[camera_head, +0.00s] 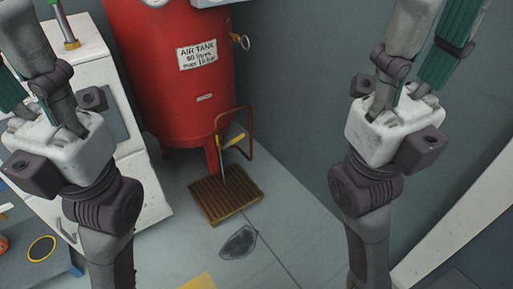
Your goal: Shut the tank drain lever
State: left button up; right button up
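The red air tank (167,75) stands at the back centre, with a white label reading AIR TANK. A small yellow lever (234,140), apparently the drain lever, sits low at the tank's right side. It slants up to the right, and a thin pale line drops from beside it to a brown slatted grate (226,194). My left gripper (30,40) is at the left and my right gripper (425,40) at the upper right. Both are well away from the lever. Their fingertips are cut off or unclear, so their opening does not show.
A red bent pipe (251,133) frames the lever. A brass ring fitting (242,41) is higher on the tank. A white cabinet (147,190) stands left. A dark patch (238,243) marks the grey floor. Clear floor lies right of the grate, before the wall.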

aim_at(242, 136)
jog(key=i+l, duration=0.25)
jog(key=i, duration=0.2)
jog(key=i+l+z, duration=0.15)
jog(key=i, duration=0.3)
jog(key=l, duration=0.1)
